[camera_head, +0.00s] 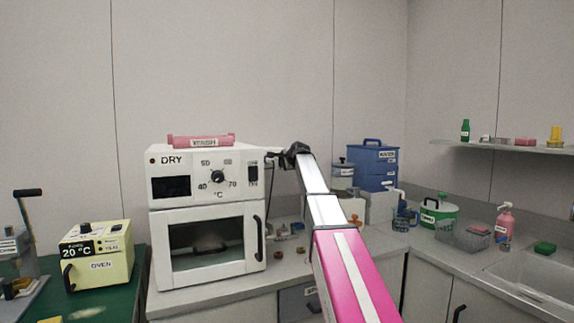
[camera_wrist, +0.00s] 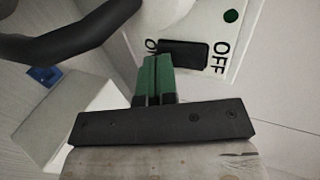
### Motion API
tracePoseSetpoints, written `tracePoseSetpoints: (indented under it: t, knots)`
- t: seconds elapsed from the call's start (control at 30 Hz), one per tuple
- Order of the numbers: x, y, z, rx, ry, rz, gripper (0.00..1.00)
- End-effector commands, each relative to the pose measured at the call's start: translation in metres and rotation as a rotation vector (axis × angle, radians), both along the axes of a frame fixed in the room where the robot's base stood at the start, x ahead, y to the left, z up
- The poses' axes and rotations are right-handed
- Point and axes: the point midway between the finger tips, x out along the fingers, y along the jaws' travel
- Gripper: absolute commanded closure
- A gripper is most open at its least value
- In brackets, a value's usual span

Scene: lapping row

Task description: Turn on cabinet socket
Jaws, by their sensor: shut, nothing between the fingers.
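The white drying cabinet marked DRY (camera_head: 208,196) stands on the counter. A black rocker switch (camera_wrist: 184,53) is on a white panel in the wrist view, with ON at its left end and OFF at its right. A dark switch shows in the head view (camera_head: 252,173) on the cabinet's upper right front. My gripper (camera_wrist: 157,60) is shut and empty, its green fingertips close to the ON end of the rocker. I cannot tell whether they touch it. In the head view the gripper is small and dark by the cabinet's upper right edge.
A green dot (camera_wrist: 231,15) is on the panel beside OFF. A thick black curved bar (camera_wrist: 60,45) crosses the wrist view's upper left. A yellow oven (camera_head: 97,257) stands left of the cabinet.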

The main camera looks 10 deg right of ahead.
Motion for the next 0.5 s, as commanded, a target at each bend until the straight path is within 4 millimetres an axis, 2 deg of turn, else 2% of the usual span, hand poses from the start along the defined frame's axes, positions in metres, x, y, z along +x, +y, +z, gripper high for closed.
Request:
tracePoseSetpoints:
  t: [0.5]
  knots:
    - [0.0066,0.0016,-0.0023,0.000,0.000,0.000,1.00]
